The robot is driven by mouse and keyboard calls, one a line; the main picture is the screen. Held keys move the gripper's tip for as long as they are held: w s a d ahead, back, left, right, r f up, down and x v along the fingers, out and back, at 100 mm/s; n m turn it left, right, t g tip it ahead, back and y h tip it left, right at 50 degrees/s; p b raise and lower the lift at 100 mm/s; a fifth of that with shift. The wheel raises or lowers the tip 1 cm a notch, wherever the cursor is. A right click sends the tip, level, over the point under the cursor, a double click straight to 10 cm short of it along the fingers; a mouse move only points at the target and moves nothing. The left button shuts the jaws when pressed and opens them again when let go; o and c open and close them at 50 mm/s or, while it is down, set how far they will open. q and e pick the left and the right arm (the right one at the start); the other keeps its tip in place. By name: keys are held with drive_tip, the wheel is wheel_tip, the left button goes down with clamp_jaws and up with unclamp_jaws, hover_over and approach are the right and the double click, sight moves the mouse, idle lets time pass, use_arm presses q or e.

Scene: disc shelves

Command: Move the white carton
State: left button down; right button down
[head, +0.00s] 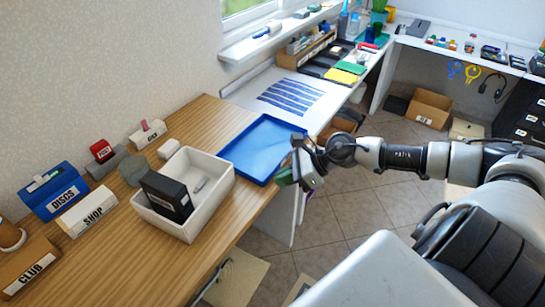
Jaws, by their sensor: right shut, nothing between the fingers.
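The white carton (217,183) is an open-topped box standing on the wooden table, left of the middle in the head view. A black box (166,196) leans inside it, and a small pale item (201,184) lies beside that box. My right gripper (284,179) is shut and empty, by the table's right edge near the blue tray, to the right of the carton and apart from it. My left gripper is not in view.
A blue tray (262,121) lies behind the carton, on the table's right side. Labelled holders marked DISCS (62,203), SHOP (88,216) and CLUB (36,268) stand at left. A small white block (168,148) sits just behind the carton. Bare wood lies in front.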

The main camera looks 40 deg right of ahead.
drive_tip(key=a+b, duration=0.7)
drive_tip(key=b, duration=0.2)
drive_tip(key=p, duration=0.4)
approach(203, 201)
drive_tip(key=w+a, duration=0.1)
drive_tip(key=w+a+f, duration=0.1)
drive_tip(key=a, duration=0.1)
drive_tip(key=w+a+f, duration=0.1)
drive_tip(key=w+a, duration=0.1)
drive_tip(key=shift+a, duration=0.25)
drive_tip(key=shift+d+f, duration=0.1)
drive_tip(key=shift+f, duration=0.7)
drive_tip(key=shift+s+f, duration=0.1)
drive_tip(key=shift+f, duration=0.15)
drive_tip(key=shift+s+d, duration=0.1)
